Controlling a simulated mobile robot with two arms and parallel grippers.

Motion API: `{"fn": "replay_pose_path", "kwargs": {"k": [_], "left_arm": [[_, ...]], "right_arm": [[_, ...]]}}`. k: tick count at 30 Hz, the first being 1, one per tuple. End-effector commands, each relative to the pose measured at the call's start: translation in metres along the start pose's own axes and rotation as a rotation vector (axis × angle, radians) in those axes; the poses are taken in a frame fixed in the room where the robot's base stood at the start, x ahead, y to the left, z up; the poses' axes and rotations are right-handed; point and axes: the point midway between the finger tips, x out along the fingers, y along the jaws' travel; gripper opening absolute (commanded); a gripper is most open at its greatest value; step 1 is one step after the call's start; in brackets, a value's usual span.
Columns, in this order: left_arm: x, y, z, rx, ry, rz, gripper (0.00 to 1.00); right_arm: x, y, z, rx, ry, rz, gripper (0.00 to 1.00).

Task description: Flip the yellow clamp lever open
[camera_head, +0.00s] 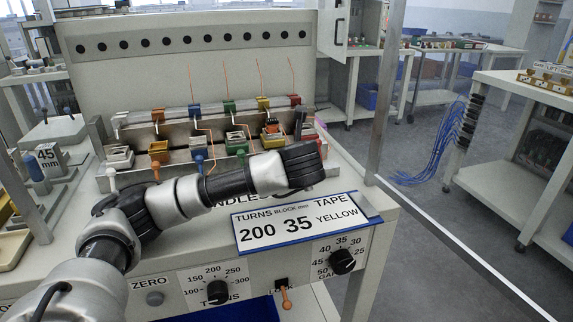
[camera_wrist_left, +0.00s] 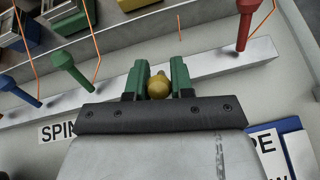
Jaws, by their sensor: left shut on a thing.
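The yellow clamp lever shows in the left wrist view as a round yellow knob (camera_wrist_left: 158,88) between the green fingers of my left gripper (camera_wrist_left: 159,76). The gripper is shut on it. In the head view my left gripper (camera_head: 303,166) is in front of the clamp row, and it hides the lever and the fingertips. The yellow clamp block (camera_head: 272,129) shows behind it. I cannot tell the lever's angle. My right gripper is not in view.
Neighbouring levers stand close by: green (camera_wrist_left: 70,69) and blue (camera_wrist_left: 22,93) to the left, red (camera_wrist_left: 247,22) to the right. Thin orange wires run past them. A sign (camera_head: 300,222) and dials (camera_head: 342,262) lie on the bench front.

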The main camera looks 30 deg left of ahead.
Motion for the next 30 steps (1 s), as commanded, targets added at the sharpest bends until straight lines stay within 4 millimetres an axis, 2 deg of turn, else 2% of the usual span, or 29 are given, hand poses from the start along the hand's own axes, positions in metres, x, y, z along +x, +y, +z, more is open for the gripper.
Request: {"fn": "replay_pose_path", "kwargs": {"k": [2, 3, 6, 7, 15, 19, 23, 29, 30], "left_arm": [[0.0, 0.0, -0.001, 0.002, 0.001, 0.0, 0.0], [0.0, 0.0, -0.001, 0.002, 0.001, 0.0, 0.24], [0.0, 0.0, -0.001, 0.002, 0.001, 0.0, 0.39], [0.0, 0.0, -0.001, 0.002, 0.001, -0.001, 0.42], [-0.001, 0.0, -0.001, 0.001, 0.001, -0.001, 0.42], [-0.011, -0.001, 0.0, 0.001, 0.0, -0.003, 0.42], [-0.035, -0.002, 0.0, 0.001, 0.0, -0.007, 0.42], [-0.086, -0.001, 0.002, 0.002, -0.002, -0.007, 0.42], [-0.086, 0.0, 0.002, 0.002, -0.001, -0.001, 0.42]], "right_arm": [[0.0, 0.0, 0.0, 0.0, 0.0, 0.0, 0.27], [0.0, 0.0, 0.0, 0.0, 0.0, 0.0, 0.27], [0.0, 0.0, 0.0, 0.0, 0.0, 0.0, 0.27], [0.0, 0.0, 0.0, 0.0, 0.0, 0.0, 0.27], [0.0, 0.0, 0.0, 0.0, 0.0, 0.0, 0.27], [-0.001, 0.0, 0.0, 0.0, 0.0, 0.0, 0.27], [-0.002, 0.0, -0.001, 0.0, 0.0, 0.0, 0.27], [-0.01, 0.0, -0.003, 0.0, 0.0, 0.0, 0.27], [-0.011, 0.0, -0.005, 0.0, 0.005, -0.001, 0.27]]}}
